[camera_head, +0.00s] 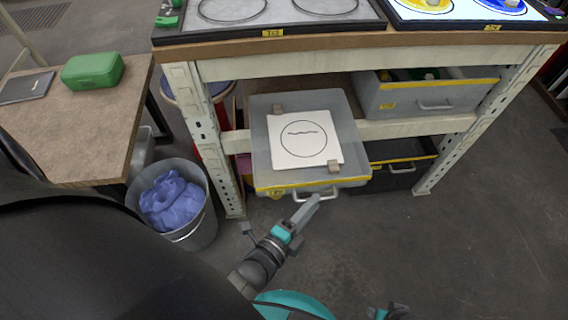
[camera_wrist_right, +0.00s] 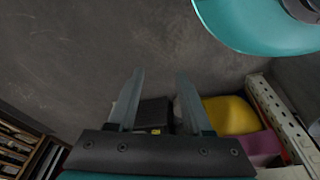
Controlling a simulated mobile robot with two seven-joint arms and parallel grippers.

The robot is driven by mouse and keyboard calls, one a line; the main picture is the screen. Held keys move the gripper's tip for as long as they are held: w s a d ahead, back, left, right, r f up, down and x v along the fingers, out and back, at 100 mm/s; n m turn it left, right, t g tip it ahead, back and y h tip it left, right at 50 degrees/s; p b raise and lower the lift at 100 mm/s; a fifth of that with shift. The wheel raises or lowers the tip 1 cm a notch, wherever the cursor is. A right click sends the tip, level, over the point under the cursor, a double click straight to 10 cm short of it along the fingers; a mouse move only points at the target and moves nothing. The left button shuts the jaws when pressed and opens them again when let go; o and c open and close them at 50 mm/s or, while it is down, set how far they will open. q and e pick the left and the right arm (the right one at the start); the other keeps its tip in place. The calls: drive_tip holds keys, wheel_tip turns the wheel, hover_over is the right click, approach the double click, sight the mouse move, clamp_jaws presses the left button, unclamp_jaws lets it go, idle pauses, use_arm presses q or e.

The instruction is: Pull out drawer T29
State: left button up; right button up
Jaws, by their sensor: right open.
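A grey drawer (camera_head: 262,150) with a yellow strip along its front edge stands well out of the left side of the workbench in the head view. The label on it is too small to read. Its handle (camera_head: 328,194) is at the front. My left gripper (camera_head: 313,201) is at this handle, with its fingertips overlapping it. The fingers look like one bar from here, so I cannot tell whether they are closed around the handle. My right gripper (camera_wrist_right: 158,77) is open and empty in the right wrist view, with bare floor beyond its fingertips.
A white sheet (camera_head: 300,152) with a circle and wavy line lies in the drawer with two small brown blocks. Another grey drawer (camera_head: 440,98) and a dark one (camera_head: 400,178) are at the right. A bin (camera_head: 198,232) with a blue bag stands left. Floor at right is clear.

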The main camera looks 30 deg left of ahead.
use_arm(q)
drive_tip(key=p+v, duration=0.2)
drive_tip(key=v, duration=1)
use_arm(e)
drive_tip(key=f, duration=0.1)
drive_tip(key=s+d+f, duration=0.1)
drive_tip(key=f, duration=0.1)
drive_tip(key=s+d+f, duration=0.1)
drive_tip(key=f, duration=0.1)
drive_tip(key=shift+s+d, duration=0.15)
drive_tip(key=shift+s, duration=0.1)
use_arm(q)
drive_tip(key=shift+s, duration=0.1)
drive_tip(key=s+a+f+n+g+y+p, duration=0.25)
drive_tip(key=f+n+g, duration=0.5)
drive_tip(key=f, duration=0.55)
drive_tip(key=s+a+f+n+g+y+p, duration=0.1)
drive_tip(key=s+a+f+n+g+p, duration=0.2)
drive_tip(key=s+a+f+n+g, duration=0.3)
drive_tip(key=s+a+f+n, duration=0.1)
drive_tip(key=s+a+n, duration=0.1)
drive_tip(key=a+n, duration=0.1)
drive_tip(key=shift+s, duration=0.35)
use_arm(e)
drive_tip(key=s+d+f, duration=0.2)
drive_tip(key=s+d, duration=0.3)
drive_tip(key=s, duration=0.3)
drive_tip(key=shift+f+h, duration=0.35)
drive_tip(key=shift+h, duration=0.05)
